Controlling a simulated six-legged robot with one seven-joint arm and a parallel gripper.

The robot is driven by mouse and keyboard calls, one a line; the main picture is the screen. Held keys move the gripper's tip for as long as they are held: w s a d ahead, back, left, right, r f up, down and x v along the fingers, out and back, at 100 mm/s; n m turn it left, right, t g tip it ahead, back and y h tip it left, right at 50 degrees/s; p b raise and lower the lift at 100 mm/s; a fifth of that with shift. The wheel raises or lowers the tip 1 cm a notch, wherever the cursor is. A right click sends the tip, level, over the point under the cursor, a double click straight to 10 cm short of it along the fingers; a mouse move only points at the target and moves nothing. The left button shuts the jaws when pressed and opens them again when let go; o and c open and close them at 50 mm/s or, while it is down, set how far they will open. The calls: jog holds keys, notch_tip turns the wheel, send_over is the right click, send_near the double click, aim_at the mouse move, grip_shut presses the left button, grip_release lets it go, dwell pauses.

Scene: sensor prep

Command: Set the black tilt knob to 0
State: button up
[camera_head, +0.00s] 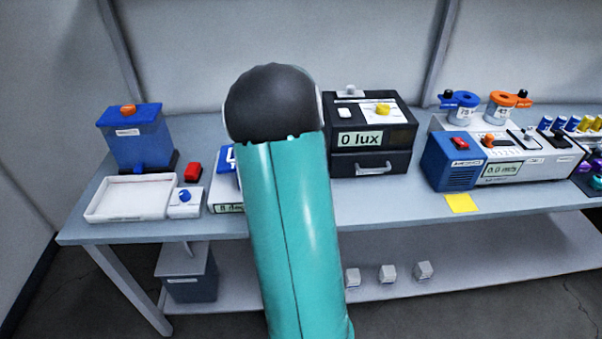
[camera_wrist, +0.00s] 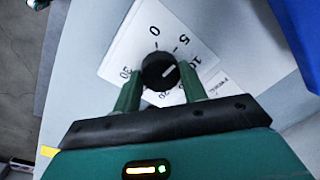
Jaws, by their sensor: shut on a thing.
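The black tilt knob (camera_wrist: 153,80) sits on a white dial plate (camera_wrist: 125,45) in the wrist view. Printed numbers curve around it, including 0, 5 and 10; some others are partly covered. The knob's short white mark points up and right, roughly toward the 10 and away from the 0. My gripper (camera_wrist: 160,72) is shut on the knob, one green finger on each side. In the head view my arm hides the gripper and knob. Part of a white device with a small display (camera_head: 230,208) shows left of the arm; its reading is too small to be sure.
Left on the bench are a white tray (camera_head: 97,213), a blue container (camera_head: 138,145) and a small box with a blue knob (camera_head: 185,204). A black lux box (camera_head: 370,160) stands right of my arm. A blue and white instrument (camera_head: 455,170) is farther right.

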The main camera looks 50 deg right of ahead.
jog(key=n, duration=0.5)
jog(key=shift+n, duration=0.3)
jog(key=shift+n+y, duration=0.3)
jog(key=shift+n, duration=1.9)
jog(key=o, duration=1)
jog(key=r, duration=1.3)
jog(key=shift+s+d+r, duration=0.2)
jog(key=shift+d+r, duration=0.2)
